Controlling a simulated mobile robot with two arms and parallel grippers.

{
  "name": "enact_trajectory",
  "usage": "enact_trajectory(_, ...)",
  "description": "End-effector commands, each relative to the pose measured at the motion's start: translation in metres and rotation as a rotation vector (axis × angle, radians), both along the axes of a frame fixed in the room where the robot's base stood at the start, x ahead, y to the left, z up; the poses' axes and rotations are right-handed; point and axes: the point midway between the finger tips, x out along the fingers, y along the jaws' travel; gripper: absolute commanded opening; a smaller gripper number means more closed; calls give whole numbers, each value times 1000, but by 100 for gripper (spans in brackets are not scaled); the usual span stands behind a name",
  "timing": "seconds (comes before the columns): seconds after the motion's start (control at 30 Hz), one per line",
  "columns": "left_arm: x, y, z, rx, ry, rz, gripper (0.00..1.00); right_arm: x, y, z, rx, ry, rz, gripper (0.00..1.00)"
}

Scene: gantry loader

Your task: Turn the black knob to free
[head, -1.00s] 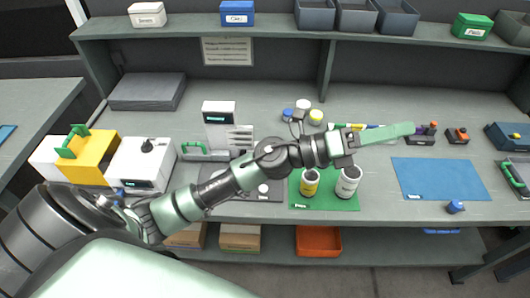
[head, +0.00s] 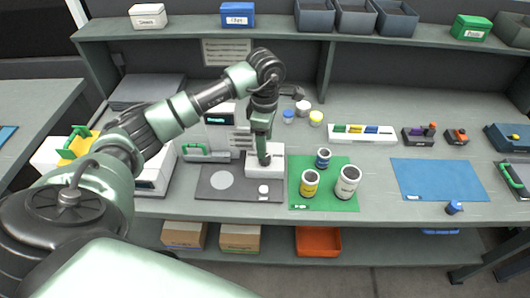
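My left gripper (head: 263,146) points straight down over a white block-shaped device (head: 270,174) on the bench. A small dark piece (head: 265,160) shows at its fingertips, on top of that device. I cannot tell whether it is the black knob or part of the gripper, or whether the fingers are closed on it. A white box (head: 152,190) with a display stands at the left, mostly hidden behind my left arm. The black knob-like part on its top is out of sight now. My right gripper is not in view.
A dark grey plate (head: 213,194) lies by the white device. A blue mat (head: 425,180) is mostly clear. Bins and boxes line the shelf (head: 285,30) above.

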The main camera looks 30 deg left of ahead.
Motion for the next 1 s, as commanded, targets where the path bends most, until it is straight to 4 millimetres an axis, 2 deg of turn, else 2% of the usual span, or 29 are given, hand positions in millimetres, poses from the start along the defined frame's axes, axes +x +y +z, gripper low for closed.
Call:
enact_trajectory(0.1, -1, -1, -19, -3, 5, 0, 57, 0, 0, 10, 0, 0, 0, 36)
enact_trajectory(0.3, -1, -1, -46, -3, 2, 0, 57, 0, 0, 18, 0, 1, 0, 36)
enact_trajectory(0.47, -1, -1, -56, -3, 0, 0, 57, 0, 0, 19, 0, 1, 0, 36)
enact_trajectory(0.7, 0, -1, -58, -4, -1, -1, 57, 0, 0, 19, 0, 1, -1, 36)
enact_trajectory(0.9, 0, -1, -57, -4, -1, -1, 2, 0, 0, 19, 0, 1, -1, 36)
enact_trajectory(1.0, 0, -1, -57, -4, -1, 0, 0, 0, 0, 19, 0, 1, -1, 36)
